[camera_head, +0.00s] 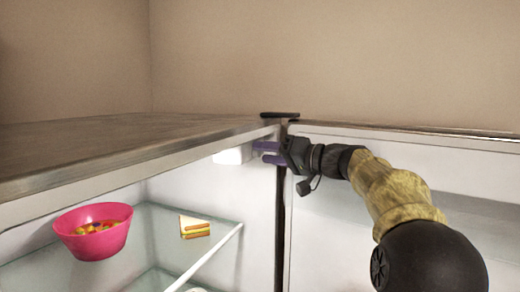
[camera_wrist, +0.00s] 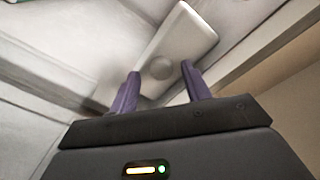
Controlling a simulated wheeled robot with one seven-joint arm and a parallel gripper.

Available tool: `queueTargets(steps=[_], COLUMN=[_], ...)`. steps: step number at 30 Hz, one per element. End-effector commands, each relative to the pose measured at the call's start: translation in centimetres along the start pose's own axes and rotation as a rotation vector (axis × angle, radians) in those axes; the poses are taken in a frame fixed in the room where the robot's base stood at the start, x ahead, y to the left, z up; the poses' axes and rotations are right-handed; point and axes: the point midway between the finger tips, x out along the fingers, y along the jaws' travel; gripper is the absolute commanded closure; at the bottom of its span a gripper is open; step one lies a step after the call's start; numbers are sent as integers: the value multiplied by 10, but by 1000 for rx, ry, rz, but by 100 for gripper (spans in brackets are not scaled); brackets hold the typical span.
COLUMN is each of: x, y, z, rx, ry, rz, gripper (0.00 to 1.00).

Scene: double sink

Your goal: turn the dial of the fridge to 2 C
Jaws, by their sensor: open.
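The fridge stands open, and a white control box (camera_head: 232,155) hangs under its top edge near the hinge side. In the wrist view the box is a pale panel (camera_wrist: 185,38) with a round grey dial (camera_wrist: 160,68) on it. No numbers on the dial can be read. My gripper (camera_head: 262,153) has purple fingers and reaches in from the right, beside the box. In the wrist view my gripper (camera_wrist: 161,78) is open, its fingertips on either side of the dial, with nothing between them. Whether they touch the dial cannot be told.
The open fridge door (camera_head: 400,147) is at the right, behind my arm. Below the box, a glass shelf (camera_head: 160,230) holds a pink bowl (camera_head: 93,231) of orange pieces and a sandwich (camera_head: 194,227). A black hinge (camera_head: 280,115) sits at the top corner.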

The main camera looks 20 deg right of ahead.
Motion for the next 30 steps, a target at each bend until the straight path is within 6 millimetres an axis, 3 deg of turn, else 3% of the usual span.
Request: queueTargets(steps=[10, 17, 30], x=[3, 3, 3], y=[-1, -1, 0], z=[1, 1, 2], rx=[1, 1, 145], ry=[0, 0, -11], rz=[0, 0, 8], gripper=[54, 97, 97])
